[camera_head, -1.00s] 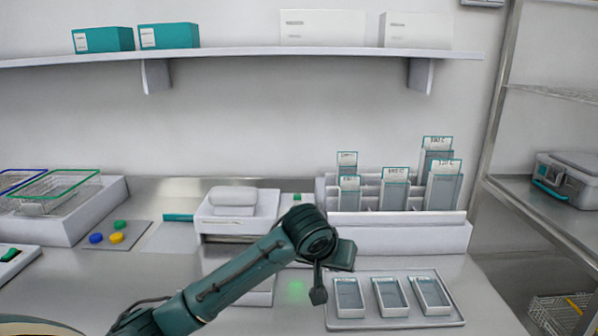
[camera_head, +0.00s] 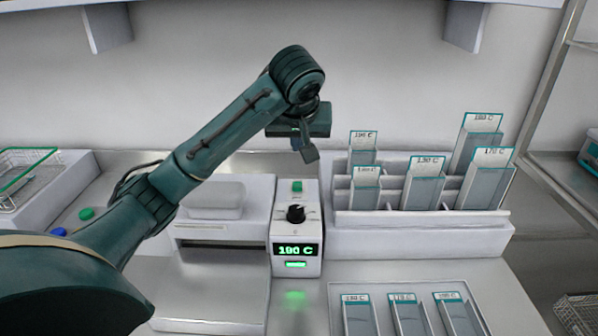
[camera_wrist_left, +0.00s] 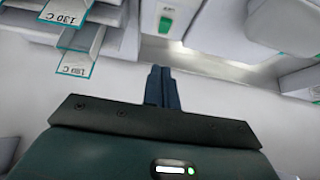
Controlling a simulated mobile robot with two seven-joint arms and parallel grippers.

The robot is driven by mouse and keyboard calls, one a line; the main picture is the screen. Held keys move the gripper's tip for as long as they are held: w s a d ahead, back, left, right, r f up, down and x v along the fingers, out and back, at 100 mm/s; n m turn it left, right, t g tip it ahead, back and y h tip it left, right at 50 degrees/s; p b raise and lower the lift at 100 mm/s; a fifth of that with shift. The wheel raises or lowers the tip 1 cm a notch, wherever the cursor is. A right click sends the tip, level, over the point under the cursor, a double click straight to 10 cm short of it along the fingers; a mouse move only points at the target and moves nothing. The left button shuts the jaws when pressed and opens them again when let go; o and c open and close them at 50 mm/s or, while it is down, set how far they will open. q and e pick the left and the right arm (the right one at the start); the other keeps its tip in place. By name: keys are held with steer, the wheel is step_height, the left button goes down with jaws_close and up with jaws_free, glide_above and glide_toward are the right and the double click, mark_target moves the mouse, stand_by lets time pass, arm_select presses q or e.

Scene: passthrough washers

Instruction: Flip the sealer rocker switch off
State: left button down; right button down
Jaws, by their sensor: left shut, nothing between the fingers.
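The sealer's white control box (camera_head: 284,235) stands right of the sealer body (camera_head: 228,215) in the head view. Its display (camera_head: 296,250) reads 190 C, with a lit green bar below it and a black knob (camera_head: 296,213) above. The small green rocker switch (camera_head: 297,186) sits at the top of the box; a green piece on a white housing, likely the same switch, shows in the left wrist view (camera_wrist_left: 166,24). My left gripper (camera_head: 309,155) is shut and empty, above the rocker in the picture and apart from it. Its closed fingers show in the wrist view (camera_wrist_left: 161,88). My right gripper is out of view.
A white rack (camera_head: 420,232) with several labelled pouches stands close right of the control box. A tray (camera_head: 385,292) with three pouches lies in front of it. A shelf (camera_head: 300,3) runs above. Coloured buttons (camera_head: 86,213) and a wire basket (camera_head: 30,180) are at left.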

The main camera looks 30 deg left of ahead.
mark_target(299, 186)
arm_select(q)
steer(key=shift+s+d, duration=0.1)
steer(key=shift+s, duration=0.05)
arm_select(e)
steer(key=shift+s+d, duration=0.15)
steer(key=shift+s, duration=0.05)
